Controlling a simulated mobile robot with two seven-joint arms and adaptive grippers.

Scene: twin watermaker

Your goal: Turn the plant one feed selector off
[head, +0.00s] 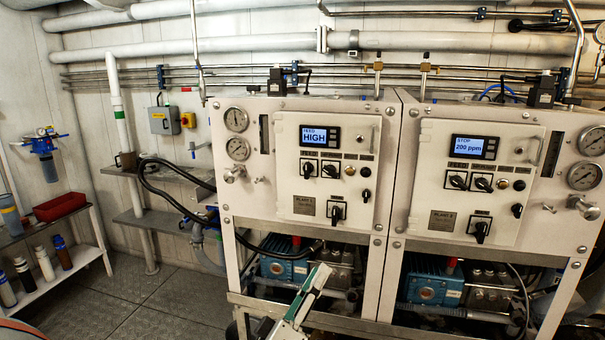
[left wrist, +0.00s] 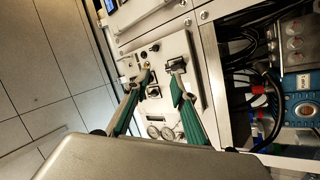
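The plant one panel (head: 290,150) is at the middle left of the head view, with a lit display (head: 320,136) reading FEED HIGH. Below the display are two black knobs (head: 307,168) (head: 331,170); a larger black selector (head: 336,213) sits lower. Their labels are too small to read, so I cannot tell which is the feed selector. My left gripper (head: 318,275) is below the panel, in front of the pump bay. The left wrist view shows its two green fingers (left wrist: 160,82) spread, with panel knobs between and beyond them and nothing held. My right gripper is out of view.
Plant two's panel (head: 475,185) stands to the right, its display reading STOP 200 ppm. A blue pump (head: 284,267) and hoses lie below plant one. Black cable loops hang left of the cabinet. A shelf (head: 50,278) with bottles is far left; floor between is clear.

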